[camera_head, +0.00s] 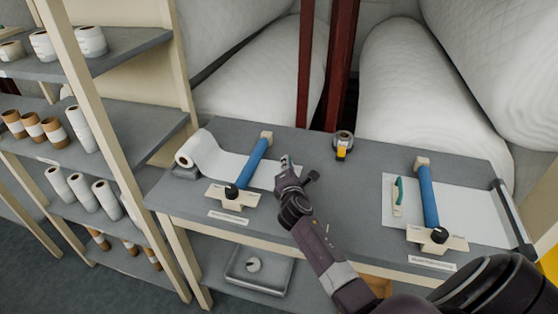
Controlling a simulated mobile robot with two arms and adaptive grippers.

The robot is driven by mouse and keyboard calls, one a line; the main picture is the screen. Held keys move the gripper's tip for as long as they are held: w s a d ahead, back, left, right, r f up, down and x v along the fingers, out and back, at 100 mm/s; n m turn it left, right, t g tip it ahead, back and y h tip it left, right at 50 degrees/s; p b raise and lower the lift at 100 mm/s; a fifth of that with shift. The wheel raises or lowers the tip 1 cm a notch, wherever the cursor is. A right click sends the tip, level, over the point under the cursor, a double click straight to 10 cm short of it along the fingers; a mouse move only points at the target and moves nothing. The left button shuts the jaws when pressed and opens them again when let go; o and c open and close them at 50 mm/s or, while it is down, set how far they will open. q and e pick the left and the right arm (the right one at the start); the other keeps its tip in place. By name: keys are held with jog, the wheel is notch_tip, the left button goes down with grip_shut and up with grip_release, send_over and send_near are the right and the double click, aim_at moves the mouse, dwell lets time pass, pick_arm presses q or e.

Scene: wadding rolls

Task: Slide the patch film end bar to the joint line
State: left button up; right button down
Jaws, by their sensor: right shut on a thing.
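A white film (217,160) runs from a roll (191,151) on the left of the grey table, passing under a blue bar (250,163). Its right end reaches my right gripper (285,161). The gripper is shut at that end, on what appears to be the film end bar; the gripper hides most of the bar. A dark knob shows just right of the gripper. The blue bar stands a short way left of the gripper, over a cream block with a black knob (232,191). No joint line can be made out clearly. My left gripper is not in view.
On the right lie a white sheet (465,212), a second blue bar (428,196), a green-handled tool (398,196) and a dark edge bar (513,216). A yellow-and-black tape measure (342,146) stands at the back. Shelves with rolls (69,140) stand left. The table middle is clear.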

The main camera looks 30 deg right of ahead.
jog(key=s+d, duration=0.2)
jog(key=s, duration=0.1)
jog(key=s+d+p, duration=0.1)
jog(key=s+d, duration=0.1)
jog(key=d, duration=0.1)
jog(key=s+d+p, duration=0.1)
jog(key=s+d, duration=0.1)
jog(key=s, duration=0.1)
jog(key=shift+s+d, duration=0.15)
jog(key=shift+s, duration=0.2)
jog(key=shift+s+d+f+p, duration=0.1)
jog(key=shift+s+d+p, duration=0.2)
jog(key=shift+s+d, duration=0.1)
jog(key=c, duration=2.3)
grip_release()
jog(key=shift+c, duration=0.2)
jog(key=shift+o, duration=0.2)
jog(key=shift+s+d, duration=0.1)
jog(key=shift+s, duration=0.05)
jog(key=v, duration=1.2)
